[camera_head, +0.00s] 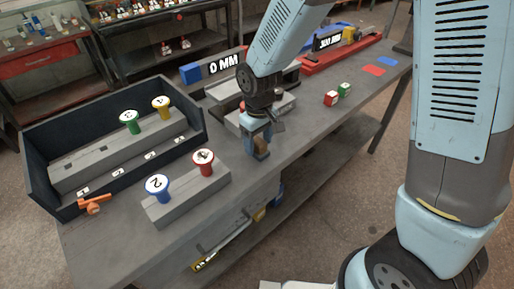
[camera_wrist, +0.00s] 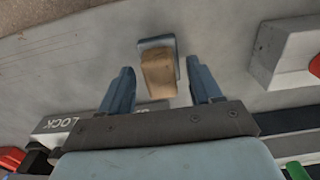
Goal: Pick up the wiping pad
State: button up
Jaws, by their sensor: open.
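The wiping pad (camera_wrist: 158,70) is a tan block with a blue-grey plate at its far end, on the grey bench top. In the wrist view it lies ahead of and between the two blue fingers of my gripper (camera_wrist: 162,86), with a gap on each side. My gripper (camera_head: 260,143) is open and points down at the bench in the head view. There, a small brown part of the pad (camera_head: 262,147) shows at the fingertips, and the rest is hidden by the gripper. Whether the fingers overlap the pad in height I cannot tell.
A grey block (camera_head: 185,201) with red and blue knobs stands at the left. Behind it is a dark open tray (camera_head: 34,134) with green and yellow knobs. Grey fixtures stand just behind my gripper.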

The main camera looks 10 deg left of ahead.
aim_at(259, 141)
jog(key=shift+c, duration=0.2)
jog(key=c, duration=1.1)
jog(key=shift+s+d+r, duration=0.15)
jog(key=shift+r, duration=1.65)
jog(key=shift+s+d+r, duration=1.15)
jog(key=shift+s+r, duration=0.4)
jog(key=shift+s, duration=0.4)
jog(key=shift+s+d+r, duration=1.2)
jog(key=shift+s+r, duration=0.4)
jog(key=shift+s, duration=0.35)
jog(key=shift+s+d+r, duration=1.15)
jog(key=shift+s+r, duration=0.4)
jog(key=shift+s, duration=0.4)
